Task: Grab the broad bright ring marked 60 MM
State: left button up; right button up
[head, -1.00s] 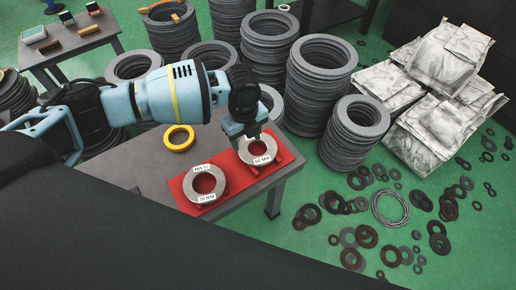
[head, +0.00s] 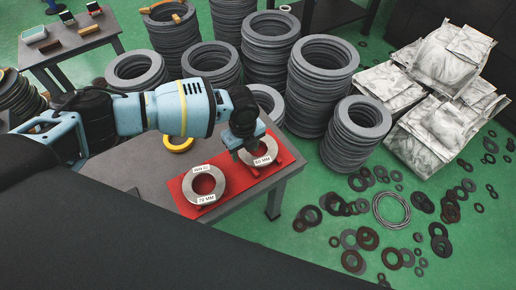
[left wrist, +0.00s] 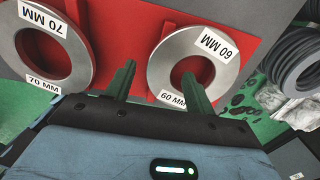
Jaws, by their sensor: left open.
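The broad bright ring marked 60 MM (head: 270,147) stands on the right part of a red mat (head: 232,187). It also shows in the left wrist view (left wrist: 229,72). My left gripper (head: 246,150) is over its left side, hiding part of it. In the left wrist view the open fingers (left wrist: 158,82) appear on either side of the ring's near-left wall: one left of the ring, one over its hole. I cannot tell whether they touch it. A similar ring marked 70 MM (head: 216,181) lies to the left, also in the wrist view (left wrist: 71,66). My right gripper is not in view.
The mat lies on a grey table (head: 150,180). A yellow ring (head: 180,147) sits behind, partly hidden by my arm. Tall stacks of dark rings (head: 313,95) crowd the table's far side. Silver bags (head: 440,120) and loose rings (head: 370,238) are on the green floor.

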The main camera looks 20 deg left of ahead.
pick_arm(q)
jog(key=shift+f, duration=0.55)
grip_shut()
jog(key=shift+r, duration=0.15)
